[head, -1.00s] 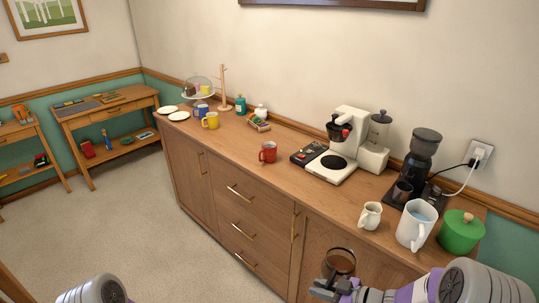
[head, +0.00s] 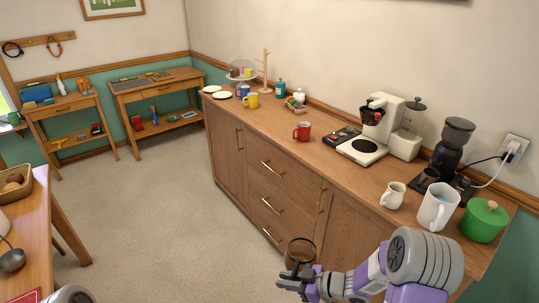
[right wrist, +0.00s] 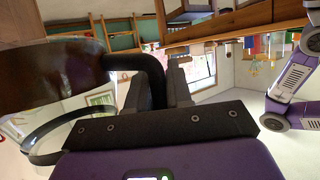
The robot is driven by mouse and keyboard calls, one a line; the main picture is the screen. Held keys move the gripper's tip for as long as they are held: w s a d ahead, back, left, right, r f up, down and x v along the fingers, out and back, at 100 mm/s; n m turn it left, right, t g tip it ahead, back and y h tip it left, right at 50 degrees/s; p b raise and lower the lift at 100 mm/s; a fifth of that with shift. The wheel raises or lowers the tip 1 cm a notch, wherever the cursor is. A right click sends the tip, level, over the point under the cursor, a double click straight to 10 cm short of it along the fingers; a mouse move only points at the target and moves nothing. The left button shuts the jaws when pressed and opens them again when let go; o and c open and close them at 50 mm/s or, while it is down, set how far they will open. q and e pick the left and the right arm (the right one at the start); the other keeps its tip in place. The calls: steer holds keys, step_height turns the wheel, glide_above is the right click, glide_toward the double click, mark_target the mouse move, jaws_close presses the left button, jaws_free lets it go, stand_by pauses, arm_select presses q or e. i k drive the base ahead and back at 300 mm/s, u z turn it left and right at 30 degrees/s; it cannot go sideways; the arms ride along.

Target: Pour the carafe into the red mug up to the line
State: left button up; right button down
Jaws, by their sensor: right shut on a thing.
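The red mug (head: 302,131) stands upright on the wooden sideboard, left of the coffee maker. Its inside and any line on it are too small to make out. My right gripper (head: 306,283) is shut on the handle of the carafe (head: 300,249), a clear round vessel. The gripper holds it in front of the sideboard, below the top's level and well apart from the mug. The right wrist view shows dark brown liquid in the carafe (right wrist: 55,62) and its black handle between the fingers. My left gripper is out of view; only part of that arm shows at the bottom left.
The coffee maker (head: 376,132), cream jug (head: 393,195), white pitcher (head: 438,205), green pot (head: 483,220) and dark grinder (head: 452,149) stand on the sideboard's right part. A yellow mug (head: 252,100) is further left. The top (head: 330,165) is bare in front of the red mug. A table (head: 30,240) stands at left.

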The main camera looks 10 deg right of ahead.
mark_target(303, 129)
steer(key=u, duration=0.1)
steer(key=k, duration=0.2)
steer(key=u, duration=0.6)
steer(key=i, duration=0.95)
steer(key=z, duration=0.8)
steer(key=i, duration=0.65)
steer(key=z, duration=0.45)
